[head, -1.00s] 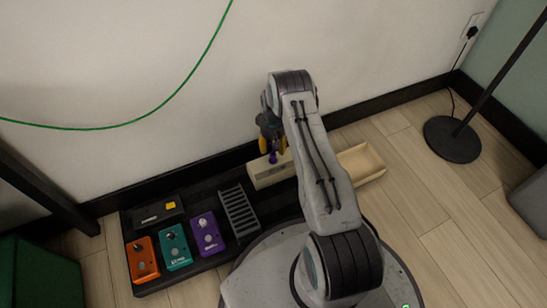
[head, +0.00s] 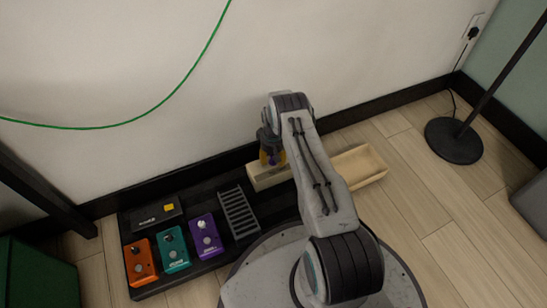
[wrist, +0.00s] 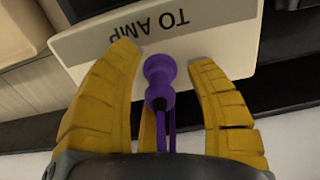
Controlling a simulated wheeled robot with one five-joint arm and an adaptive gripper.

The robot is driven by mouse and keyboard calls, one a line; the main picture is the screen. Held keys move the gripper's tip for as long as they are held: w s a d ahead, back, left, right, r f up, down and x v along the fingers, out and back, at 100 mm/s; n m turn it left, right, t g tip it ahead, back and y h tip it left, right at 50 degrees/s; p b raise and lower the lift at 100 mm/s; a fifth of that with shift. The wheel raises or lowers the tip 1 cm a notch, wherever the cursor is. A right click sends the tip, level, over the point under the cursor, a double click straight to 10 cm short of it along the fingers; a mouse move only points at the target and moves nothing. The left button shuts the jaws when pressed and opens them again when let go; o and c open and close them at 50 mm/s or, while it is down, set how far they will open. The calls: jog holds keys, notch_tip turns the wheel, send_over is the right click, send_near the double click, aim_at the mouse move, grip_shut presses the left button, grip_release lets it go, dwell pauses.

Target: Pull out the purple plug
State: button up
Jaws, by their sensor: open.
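The purple plug (wrist: 160,82) stands in a cream box marked "TO AMP" (wrist: 207,18) in the wrist view, with a purple cord running back from it toward my wrist. My gripper (wrist: 168,58) is open, with one yellow finger on each side of the plug and gaps between. In the head view my gripper (head: 272,155) is over the cream box (head: 262,182) by the wall.
A pedalboard with orange (head: 141,262), teal (head: 174,249) and purple (head: 205,236) pedals lies left of the box. An open wooden tray (head: 357,168) lies to its right. A lamp base (head: 453,140) stands farther right. A green cable (head: 150,111) hangs on the wall.

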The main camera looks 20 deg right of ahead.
dwell(0.9)
grip_shut()
dwell(0.4)
jog(key=shift+r, duration=0.25)
jog(key=shift+r+p, duration=1.6)
jog(key=shift+r, duration=1.15)
